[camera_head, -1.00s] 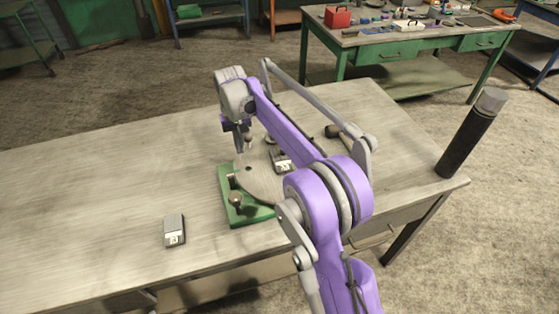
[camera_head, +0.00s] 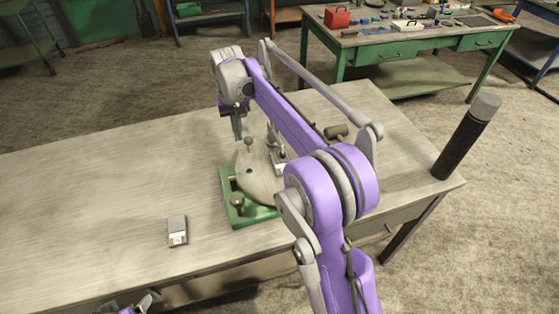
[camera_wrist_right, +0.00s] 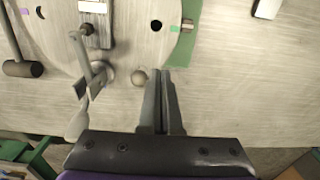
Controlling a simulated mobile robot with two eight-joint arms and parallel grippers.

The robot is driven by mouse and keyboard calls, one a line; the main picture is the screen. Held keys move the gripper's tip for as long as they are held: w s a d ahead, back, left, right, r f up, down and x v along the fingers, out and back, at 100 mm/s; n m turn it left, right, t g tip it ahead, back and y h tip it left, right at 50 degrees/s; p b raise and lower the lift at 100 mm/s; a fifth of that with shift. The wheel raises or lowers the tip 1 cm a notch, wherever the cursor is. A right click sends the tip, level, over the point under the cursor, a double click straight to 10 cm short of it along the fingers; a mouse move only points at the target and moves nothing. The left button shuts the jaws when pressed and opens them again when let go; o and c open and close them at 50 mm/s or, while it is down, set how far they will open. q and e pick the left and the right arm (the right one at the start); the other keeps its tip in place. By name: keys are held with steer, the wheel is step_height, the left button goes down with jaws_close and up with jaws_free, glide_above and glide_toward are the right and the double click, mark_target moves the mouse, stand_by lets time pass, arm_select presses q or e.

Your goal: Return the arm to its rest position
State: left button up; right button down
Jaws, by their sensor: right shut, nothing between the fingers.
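My right arm, purple and grey, reaches across the workbench in the head view. Its gripper (camera_head: 239,132) is shut and empty, pointing down near the back edge of a grey disc (camera_head: 254,181) on a green base (camera_head: 236,209). In the right wrist view the right fingers (camera_wrist_right: 162,78) are together, beside a round knob (camera_wrist_right: 139,77) and a metal clamp lever (camera_wrist_right: 88,75). A grey block (camera_wrist_right: 95,25) sits on the disc by the lever; the arm partly hides it in the head view. A piece of my left arm (camera_head: 142,302) shows at the bottom edge; its jaws are unclear.
A second grey block (camera_head: 177,230) lies alone on the workbench (camera_head: 90,200). A hammer (camera_wrist_right: 20,68) lies beside the disc. A dark post (camera_head: 466,137) rises at the bench's right corner. A green table (camera_head: 390,52) with several items stands behind. The bench's left part is clear.

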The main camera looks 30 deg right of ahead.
arm_select(q)
steer(key=shift+w+r, duration=0.4)
steer(key=shift+r, duration=0.05)
arm_select(e)
steer(key=shift+w+r, duration=0.1)
steer(key=shift+r, duration=0.7)
arm_select(q)
steer(key=shift+s, duration=0.15)
